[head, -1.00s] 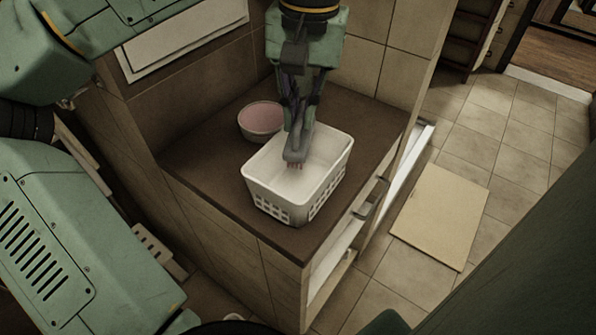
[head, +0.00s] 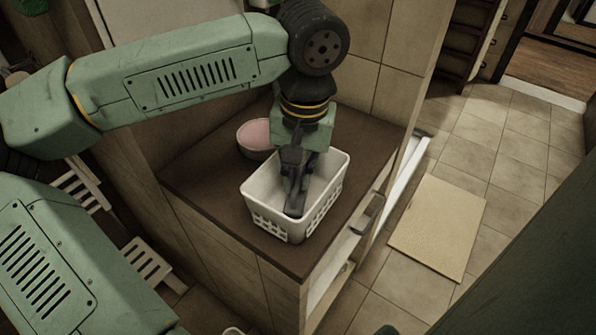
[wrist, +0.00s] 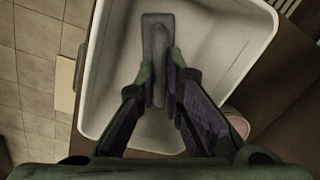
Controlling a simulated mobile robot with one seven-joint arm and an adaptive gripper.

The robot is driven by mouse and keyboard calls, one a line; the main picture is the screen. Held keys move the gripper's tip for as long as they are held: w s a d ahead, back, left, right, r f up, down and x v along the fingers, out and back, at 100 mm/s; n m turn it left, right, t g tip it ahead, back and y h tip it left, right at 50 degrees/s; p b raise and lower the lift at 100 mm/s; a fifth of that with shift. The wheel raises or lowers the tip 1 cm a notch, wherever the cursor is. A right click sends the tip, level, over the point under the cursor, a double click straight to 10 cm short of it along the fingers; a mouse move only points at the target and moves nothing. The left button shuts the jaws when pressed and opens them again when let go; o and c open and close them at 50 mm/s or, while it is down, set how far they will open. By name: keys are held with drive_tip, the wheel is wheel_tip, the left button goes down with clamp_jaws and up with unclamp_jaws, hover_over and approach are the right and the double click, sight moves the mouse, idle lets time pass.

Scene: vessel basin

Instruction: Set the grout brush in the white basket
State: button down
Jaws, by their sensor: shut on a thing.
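The white basket (head: 268,218) stands on the brown counter top, upright, with slotted side walls. In the wrist view its white inside (wrist: 225,40) fills much of the picture. My gripper (head: 296,185) points down inside the basket's opening. In the wrist view my gripper (wrist: 161,76) is shut on the grout brush (wrist: 156,35), a grey brush with a flat oblong head. The brush also shows in the head view (head: 294,208), within the basket near its front corner. Its bristles are hidden, and I cannot tell if it touches the basket floor.
A pink bowl (head: 253,137) stands behind the basket, near the wall. The brown counter top (head: 205,185) is bare to the left. A handle (head: 373,208) sticks out at the counter's right side. A beige mat (head: 438,228) lies on the tiled floor.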

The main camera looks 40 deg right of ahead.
sight(302, 192)
drive_tip(key=c, duration=1.7)
unclamp_jaws()
drive_tip(key=shift+f, duration=0.1)
wheel_tip(302, 192, up, 12)
drive_tip(key=b, duration=0.1)
drive_tip(key=shift+s+d+b, duration=0.25)
drive_tip(key=shift+b, duration=0.15)
